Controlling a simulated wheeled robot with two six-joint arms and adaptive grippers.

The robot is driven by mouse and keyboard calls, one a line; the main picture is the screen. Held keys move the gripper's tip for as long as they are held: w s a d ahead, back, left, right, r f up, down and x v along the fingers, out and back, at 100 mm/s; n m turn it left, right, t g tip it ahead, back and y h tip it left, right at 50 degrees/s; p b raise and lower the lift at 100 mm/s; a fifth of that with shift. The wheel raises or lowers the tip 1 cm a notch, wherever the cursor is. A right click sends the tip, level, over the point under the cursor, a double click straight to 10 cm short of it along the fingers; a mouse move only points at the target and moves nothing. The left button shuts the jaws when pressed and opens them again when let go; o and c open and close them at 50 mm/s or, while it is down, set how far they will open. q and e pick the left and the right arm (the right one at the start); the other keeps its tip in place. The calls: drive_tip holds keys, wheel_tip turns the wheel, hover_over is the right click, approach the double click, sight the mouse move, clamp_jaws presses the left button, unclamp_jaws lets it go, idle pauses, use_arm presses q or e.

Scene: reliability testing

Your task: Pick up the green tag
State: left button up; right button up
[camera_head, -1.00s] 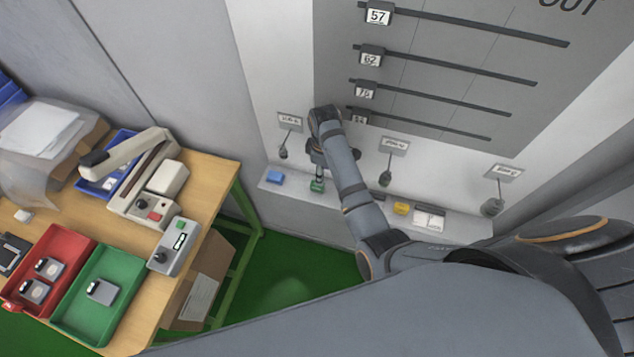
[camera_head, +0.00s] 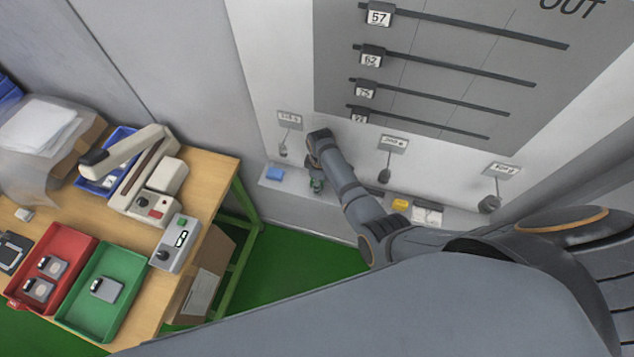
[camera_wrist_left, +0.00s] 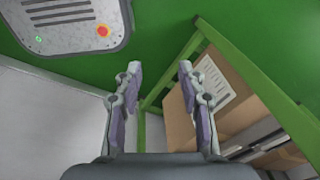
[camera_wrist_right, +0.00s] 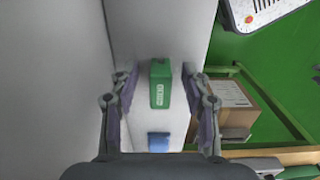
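The green tag (camera_wrist_right: 160,83) is a small block with white lettering, on the white ledge. In the right wrist view it lies between the spread fingers of my right gripper (camera_wrist_right: 159,76), with a gap on each side. My left gripper (camera_wrist_left: 158,70) is open and empty in the left wrist view, pointing down over the green floor. It does not show in the head view.
A blue tag (camera_head: 274,174) lies left of the green one on the ledge, a yellow tag (camera_head: 400,204) to the right. Several dark hooks with labels hang above. The wall stands close behind. A wooden workbench (camera_head: 212,172) with trays is at left; a cardboard box (camera_wrist_left: 200,105) is beneath.

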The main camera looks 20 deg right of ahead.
drive_tip(key=c, duration=0.7)
clamp_jaws()
use_arm(q)
drive_tip(key=shift+w+t, duration=0.3)
drive_tip(key=shift+w, duration=0.5)
drive_tip(key=shift+s+r, duration=0.15)
use_arm(e)
drive_tip(key=shift+r, duration=0.15)
